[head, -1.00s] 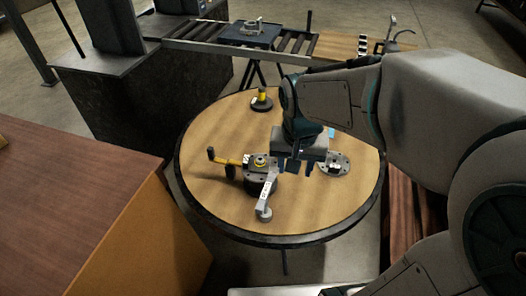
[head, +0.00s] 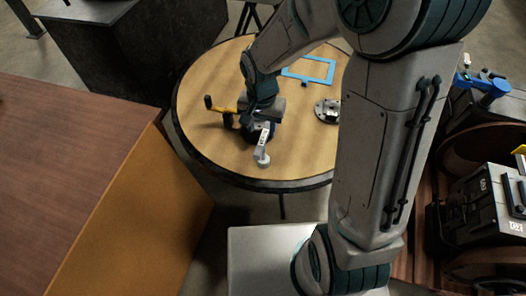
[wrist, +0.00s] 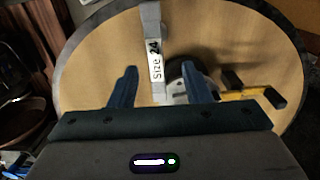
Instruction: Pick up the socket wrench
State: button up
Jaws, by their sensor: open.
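The socket wrench looks to be the grey tool labelled "Size 24" (wrist: 154,40). In the head view the wrench (head: 262,154) stands out toward the front edge of the round table, its other end partly hidden beneath my gripper. In the wrist view its handle runs down the middle, between the lines of my two fingers. My gripper (wrist: 160,84) is open, its fingers on either side of the handle's lower end. In the head view my gripper (head: 261,118) is over the wrench's rear end. I cannot tell whether the fingers touch it.
A yellow tool with black ends (wrist: 250,93) lies close beside the right finger, near a dark round part (wrist: 178,72). The round wooden table (head: 208,140) also holds a flanged metal disc (head: 326,111) and a blue frame (head: 322,77). A brown cabinet (head: 75,150) stands left.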

aim_at(263, 137)
jog(key=shift+s+d+f, duration=0.1)
jog(key=shift+f, duration=1.25)
jog(key=shift+s+d+f, duration=0.1)
jog(key=shift+f, duration=1.25)
jog(key=shift+w, duration=0.1)
grip_shut()
